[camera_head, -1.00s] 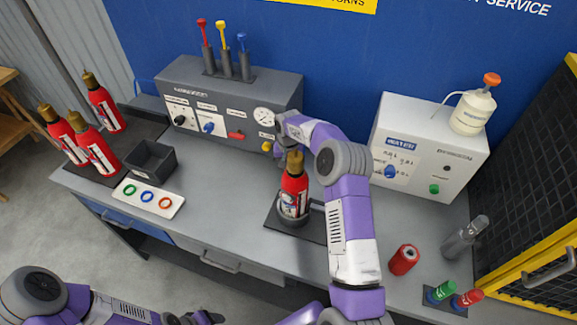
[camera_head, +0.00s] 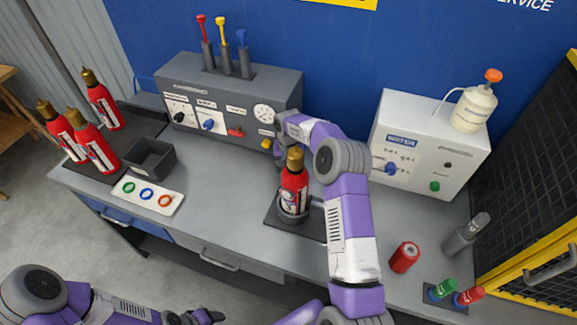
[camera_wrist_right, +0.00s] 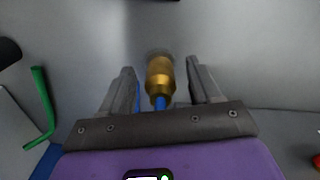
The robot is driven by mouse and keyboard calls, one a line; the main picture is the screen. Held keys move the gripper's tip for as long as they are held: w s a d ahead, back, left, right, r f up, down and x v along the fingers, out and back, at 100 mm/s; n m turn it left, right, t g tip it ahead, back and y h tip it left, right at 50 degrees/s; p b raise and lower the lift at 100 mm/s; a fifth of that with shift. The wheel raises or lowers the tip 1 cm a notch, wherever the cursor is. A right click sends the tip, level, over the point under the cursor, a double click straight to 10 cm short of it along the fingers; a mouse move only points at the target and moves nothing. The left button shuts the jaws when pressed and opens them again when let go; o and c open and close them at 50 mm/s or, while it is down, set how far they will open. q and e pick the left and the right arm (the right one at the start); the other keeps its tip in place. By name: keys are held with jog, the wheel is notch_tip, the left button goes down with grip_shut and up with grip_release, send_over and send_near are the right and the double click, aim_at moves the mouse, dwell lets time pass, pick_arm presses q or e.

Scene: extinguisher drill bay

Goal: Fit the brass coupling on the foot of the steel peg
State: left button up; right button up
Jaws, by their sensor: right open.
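My right gripper (camera_wrist_right: 160,68) is open in the wrist view. A brass-coloured piece (camera_wrist_right: 160,78) lies between its two fingers, with visible gaps on both sides. A short blue part shows at its near end, and a blurred grey shape is at its far end. In the head view my right gripper (camera_head: 281,157) is close behind a red extinguisher (camera_head: 294,188) with a brass top (camera_head: 295,158), standing upright in a dark round holder. I cannot tell a steel peg or its foot for sure. My left gripper (camera_head: 205,315) is at the bottom edge, away from the bench.
A grey control box (camera_head: 230,105) and a white box (camera_head: 430,145) stand at the back. Several extinguishers and an open dark bin (camera_head: 148,158) are at left.

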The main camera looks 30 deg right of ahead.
notch_tip(320, 180, up, 8)
jog(key=shift+f+p, duration=0.15)
jog(key=shift+p, duration=0.15)
dwell(0.7)
